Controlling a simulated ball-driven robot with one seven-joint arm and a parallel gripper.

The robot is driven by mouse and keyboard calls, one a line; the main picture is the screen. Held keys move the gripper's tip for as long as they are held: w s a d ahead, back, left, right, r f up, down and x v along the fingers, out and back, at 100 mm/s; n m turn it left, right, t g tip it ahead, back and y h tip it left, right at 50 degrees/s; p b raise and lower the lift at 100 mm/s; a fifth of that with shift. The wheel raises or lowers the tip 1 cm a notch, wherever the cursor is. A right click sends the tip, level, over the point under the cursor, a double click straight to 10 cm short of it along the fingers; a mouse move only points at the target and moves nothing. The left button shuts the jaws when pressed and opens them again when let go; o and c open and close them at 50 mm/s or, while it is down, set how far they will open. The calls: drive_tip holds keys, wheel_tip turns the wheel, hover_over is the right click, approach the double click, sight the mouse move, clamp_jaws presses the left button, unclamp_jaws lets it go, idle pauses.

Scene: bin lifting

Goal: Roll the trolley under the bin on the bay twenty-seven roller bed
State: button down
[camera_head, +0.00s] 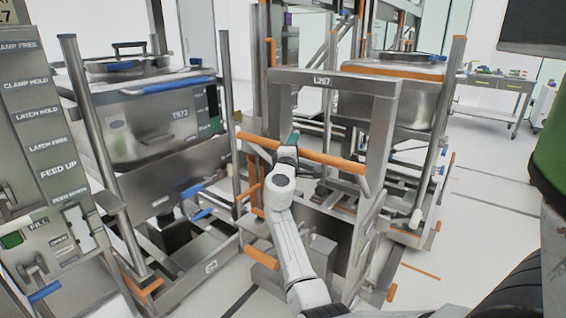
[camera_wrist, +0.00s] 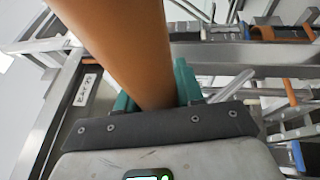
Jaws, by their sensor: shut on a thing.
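The trolley (camera_head: 380,120) is a grey metal frame marked L267, standing upright in front of me with an orange push bar (camera_head: 335,159). My gripper (camera_head: 288,150) is shut on this bar left of its middle. In the wrist view the bar (camera_wrist: 120,40) runs between the teal fingers of my gripper (camera_wrist: 157,88). Another steel bin (camera_head: 392,95) with an orange edge stands behind the trolley at the right. Which bed is the bay twenty-seven roller bed I cannot tell for sure.
A control panel (camera_head: 45,150) with clamp, latch and feed labels stands at the far left; its top plate ends in 27. Low rails with blue and orange handles lie under the left bin (camera_head: 185,270). A bench (camera_head: 490,85) is at the back right.

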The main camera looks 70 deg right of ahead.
drive_tip(key=s+d+f+b, duration=0.1)
drive_tip(key=s+d+b, duration=0.3)
drive_tip(key=d+b, duration=0.4)
drive_tip(key=d, duration=0.4)
drive_tip(key=shift+s+d, duration=0.2)
drive_tip(key=shift+d, duration=0.15)
drive_tip(key=c, duration=1)
unclamp_jaws()
drive_tip(key=shift+o, duration=0.9)
drive_tip(key=shift+w+r, duration=0.1)
drive_tip(key=shift+r, duration=0.1)
drive_tip(key=shift+w+a+r, duration=0.1)
drive_tip(key=shift+a, duration=0.05)
drive_tip(key=p+v, duration=0.3)
drive_tip(key=v, duration=0.7)
drive_tip(key=shift+a+f, duration=0.25)
drive_tip(key=shift+a, duration=0.05)
